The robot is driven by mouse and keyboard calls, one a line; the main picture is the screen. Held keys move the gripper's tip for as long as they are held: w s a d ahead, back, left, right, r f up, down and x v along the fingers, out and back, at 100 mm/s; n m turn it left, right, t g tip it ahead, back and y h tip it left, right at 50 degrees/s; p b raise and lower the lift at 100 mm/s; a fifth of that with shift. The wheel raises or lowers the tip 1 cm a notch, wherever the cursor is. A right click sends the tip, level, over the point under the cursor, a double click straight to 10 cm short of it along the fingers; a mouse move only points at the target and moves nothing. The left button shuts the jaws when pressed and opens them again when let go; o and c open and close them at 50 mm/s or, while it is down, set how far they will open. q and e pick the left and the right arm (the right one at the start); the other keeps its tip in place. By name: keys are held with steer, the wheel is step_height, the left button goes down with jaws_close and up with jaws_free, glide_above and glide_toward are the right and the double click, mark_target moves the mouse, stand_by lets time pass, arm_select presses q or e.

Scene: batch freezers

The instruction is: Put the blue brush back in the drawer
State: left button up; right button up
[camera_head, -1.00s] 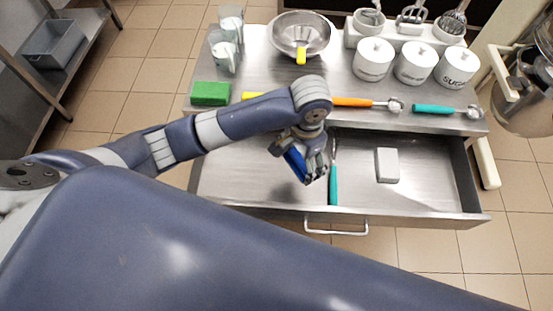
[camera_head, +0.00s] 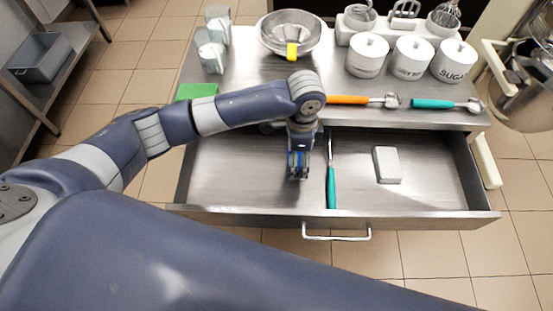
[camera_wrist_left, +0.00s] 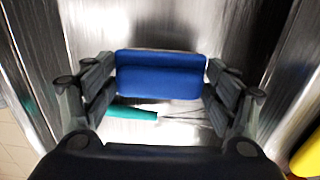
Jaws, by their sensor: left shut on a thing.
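The blue brush (camera_wrist_left: 160,76) is between the fingers of my left gripper (camera_wrist_left: 158,85), which is shut on it. In the head view my left gripper (camera_head: 298,165) points down over the left half of the open drawer (camera_head: 235,180), and only a sliver of blue shows between its fingers. I cannot tell whether the brush touches the drawer floor. A teal-handled tool (camera_head: 331,186) lies in the drawer just right of the gripper. My right gripper is not in view.
A white block (camera_head: 386,165) lies in the drawer's right half. On the counter are an orange-handled scoop (camera_head: 350,99), a teal-handled scoop (camera_head: 435,104), a green block (camera_head: 196,91), a metal bowl (camera_head: 289,33) and white canisters (camera_head: 411,58). The drawer's left floor is clear.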

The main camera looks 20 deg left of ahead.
arm_select(q)
steer(key=a, duration=0.2)
steer(key=s+a, duration=0.1)
steer(key=a, duration=0.2)
steer(key=shift+a+f, duration=0.1)
steer(key=shift+f, duration=1.9)
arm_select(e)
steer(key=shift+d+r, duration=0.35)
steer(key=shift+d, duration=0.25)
arm_select(q)
steer(key=shift+f, duration=0.1)
steer(key=o, duration=1.1)
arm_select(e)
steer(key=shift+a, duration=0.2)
arm_select(q)
steer(key=shift+r, duration=0.45)
step_height(320, 180, up, 11)
steer(key=shift+r+p, duration=0.15)
steer(key=shift+p, duration=0.3)
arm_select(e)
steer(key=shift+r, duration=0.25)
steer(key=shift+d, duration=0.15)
